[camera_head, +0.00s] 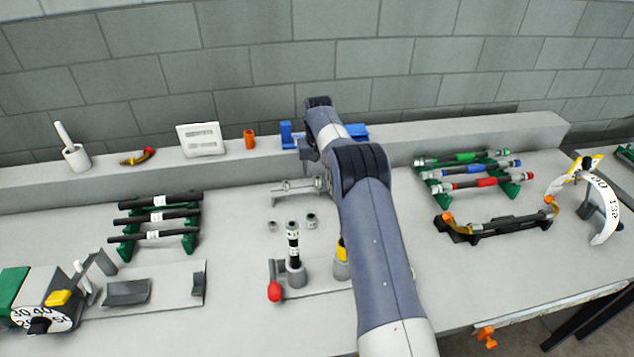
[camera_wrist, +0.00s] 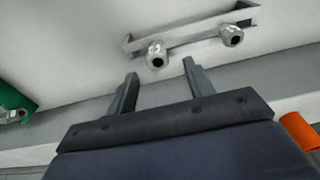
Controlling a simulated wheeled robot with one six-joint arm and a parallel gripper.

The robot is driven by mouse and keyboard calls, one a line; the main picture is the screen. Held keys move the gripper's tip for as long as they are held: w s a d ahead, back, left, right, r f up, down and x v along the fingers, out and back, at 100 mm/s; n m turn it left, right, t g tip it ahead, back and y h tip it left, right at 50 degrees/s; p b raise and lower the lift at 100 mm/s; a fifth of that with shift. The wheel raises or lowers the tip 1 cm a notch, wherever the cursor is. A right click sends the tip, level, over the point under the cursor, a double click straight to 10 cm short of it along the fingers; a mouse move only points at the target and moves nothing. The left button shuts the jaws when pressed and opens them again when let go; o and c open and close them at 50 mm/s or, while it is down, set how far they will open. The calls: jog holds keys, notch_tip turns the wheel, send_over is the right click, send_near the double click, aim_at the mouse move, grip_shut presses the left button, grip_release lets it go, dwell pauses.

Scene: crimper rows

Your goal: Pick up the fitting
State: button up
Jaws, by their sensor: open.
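A metal fitting (camera_wrist: 156,57) with a dark marking stands at a light grey rail (camera_wrist: 195,30) in the wrist view. A second metal fitting (camera_wrist: 232,36) stands at the rail to its right. My gripper (camera_wrist: 161,68) is open and empty, its two fingers pointing toward the nearer fitting, which appears just beyond the gap between the tips. No contact shows. In the head view the rail (camera_head: 300,190) lies left of my arm, and two small fittings (camera_head: 293,226) (camera_head: 311,220) sit on the bench in front of it. My arm hides the gripper's fingers there.
A raised ledge (camera_head: 470,137) runs along the back, bearing an orange cup (camera_head: 249,139). An upright black-and-silver hose (camera_head: 293,250) stands in front of the small fittings. Green racks hold black hoses (camera_head: 155,216) at left and coloured hoses (camera_head: 470,170) at right.

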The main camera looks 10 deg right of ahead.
aim_at(317, 177)
notch_tip(317, 177, down, 4)
jog(key=shift+w+d+r+p, duration=0.1)
jog(key=shift+r+p, duration=0.1)
jog(key=shift+p, duration=0.15)
jog(key=c, duration=1.1)
